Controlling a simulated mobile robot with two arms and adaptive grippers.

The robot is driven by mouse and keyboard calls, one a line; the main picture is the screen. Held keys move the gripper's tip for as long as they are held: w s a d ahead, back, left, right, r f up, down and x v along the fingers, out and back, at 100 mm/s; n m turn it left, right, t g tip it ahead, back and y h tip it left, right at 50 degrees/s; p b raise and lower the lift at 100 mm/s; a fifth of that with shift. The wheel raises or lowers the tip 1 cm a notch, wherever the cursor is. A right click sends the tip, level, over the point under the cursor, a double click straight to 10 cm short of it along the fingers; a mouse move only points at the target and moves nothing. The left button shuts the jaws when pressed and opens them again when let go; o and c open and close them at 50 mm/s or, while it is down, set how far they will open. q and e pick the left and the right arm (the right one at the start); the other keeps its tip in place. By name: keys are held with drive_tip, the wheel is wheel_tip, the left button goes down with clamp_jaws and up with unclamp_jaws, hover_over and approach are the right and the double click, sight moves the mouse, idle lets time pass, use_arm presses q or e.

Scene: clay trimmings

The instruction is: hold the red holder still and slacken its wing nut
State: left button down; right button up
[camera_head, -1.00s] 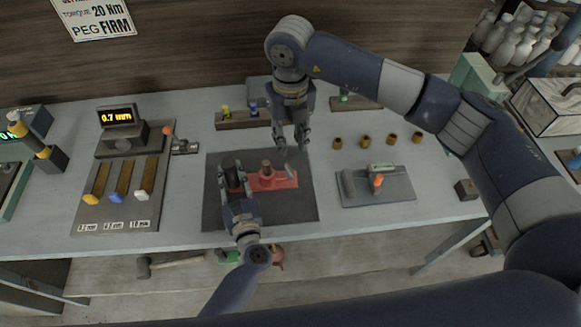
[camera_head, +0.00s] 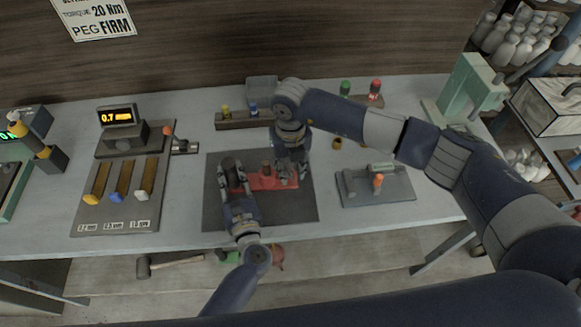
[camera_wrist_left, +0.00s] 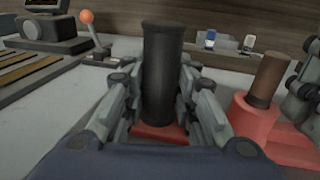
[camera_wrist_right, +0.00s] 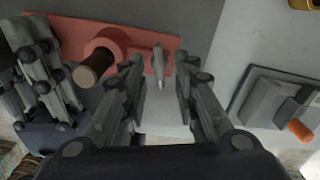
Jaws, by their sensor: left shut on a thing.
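The red holder (camera_head: 264,184) lies on a dark mat (camera_head: 215,211) on the bench. A black upright grip (camera_wrist_left: 161,75) stands at its left end, and a brown peg (camera_wrist_left: 268,80) rises from its round red boss. My left gripper (camera_head: 233,178) is shut on the black grip; the left wrist view shows a finger on each side of it. The grey wing nut (camera_wrist_right: 159,63) stands on the holder's right part. My right gripper (camera_wrist_right: 158,78) is open, with its fingers on either side of the wing nut and gaps showing on both sides.
A grey plate with an orange-tipped lever (camera_head: 379,182) lies right of the mat. A gauge display (camera_head: 118,115) and a board of coloured pieces (camera_head: 120,195) are at the left. A small rack (camera_head: 240,120) stands behind. Bench space between board and mat is clear.

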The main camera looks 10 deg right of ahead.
drive_tip(key=shift+c, duration=0.4)
clamp_jaws()
drive_tip(key=n, duration=0.4)
drive_tip(key=shift+w+d+r+n, duration=0.1)
drive_tip(key=shift+d+n, duration=0.1)
drive_tip(key=shift+n, duration=0.2)
drive_tip(key=n, duration=0.5)
drive_tip(key=shift+w+d+n, duration=0.1)
drive_tip(key=shift+w+n, duration=0.1)
drive_tip(key=shift+n, duration=0.1)
drive_tip(key=n, duration=0.6)
drive_tip(key=shift+w, duration=0.25)
drive_tip(key=n, duration=0.5)
drive_tip(key=shift+w, duration=0.2)
drive_tip(key=shift+n, duration=0.4)
